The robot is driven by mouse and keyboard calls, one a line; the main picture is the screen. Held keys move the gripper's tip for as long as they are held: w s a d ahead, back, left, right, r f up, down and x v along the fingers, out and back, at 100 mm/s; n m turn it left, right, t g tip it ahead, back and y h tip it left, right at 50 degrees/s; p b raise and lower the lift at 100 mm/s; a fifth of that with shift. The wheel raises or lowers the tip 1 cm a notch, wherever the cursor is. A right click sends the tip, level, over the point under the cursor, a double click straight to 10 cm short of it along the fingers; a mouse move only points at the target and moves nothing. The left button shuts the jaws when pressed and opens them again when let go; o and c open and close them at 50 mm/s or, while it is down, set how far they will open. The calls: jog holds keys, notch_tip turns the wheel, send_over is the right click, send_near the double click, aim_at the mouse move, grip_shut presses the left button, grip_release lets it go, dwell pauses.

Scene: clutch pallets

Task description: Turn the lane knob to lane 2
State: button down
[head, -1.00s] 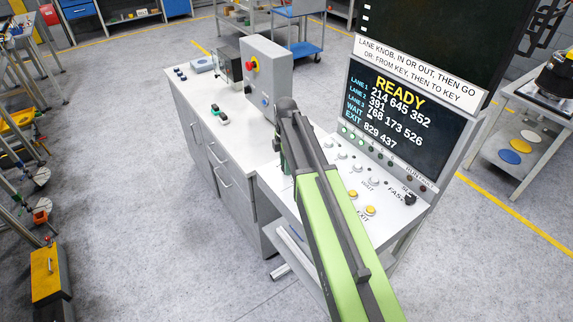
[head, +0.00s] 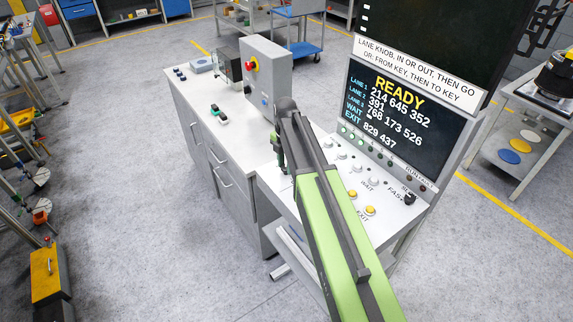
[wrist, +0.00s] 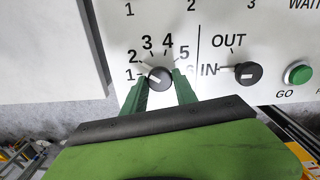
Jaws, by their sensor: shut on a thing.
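The lane knob (wrist: 159,76) is a round dark knob with a white pointer, set on a white panel and ringed by the numbers 1 to 6. In the wrist view its pointer aims up and left, about at 2, between the 1 and 3 marks. My gripper (wrist: 160,80) has its green fingers on either side of the knob, shut on it. In the head view my gripper (head: 280,160) is at the left end of the sloped panel (head: 330,185), and my arm hides the knob.
The IN/OUT knob (wrist: 247,74) is right of the lane knob, pointing at IN. The green GO button (wrist: 298,74) lies further right. The screen (head: 405,115) behind the panel reads READY. A grey box with a red button (head: 265,75) stands at the left.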

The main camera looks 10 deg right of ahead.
jog(key=shift+w, duration=0.15)
jog(key=c, duration=1)
grip_release()
jog(key=shift+o, duration=0.2)
jog(key=shift+r+p, duration=0.5)
notch_tip(320, 180, up, 16)
jog(key=p, duration=1.6)
jog(key=shift+r, duration=0.2)
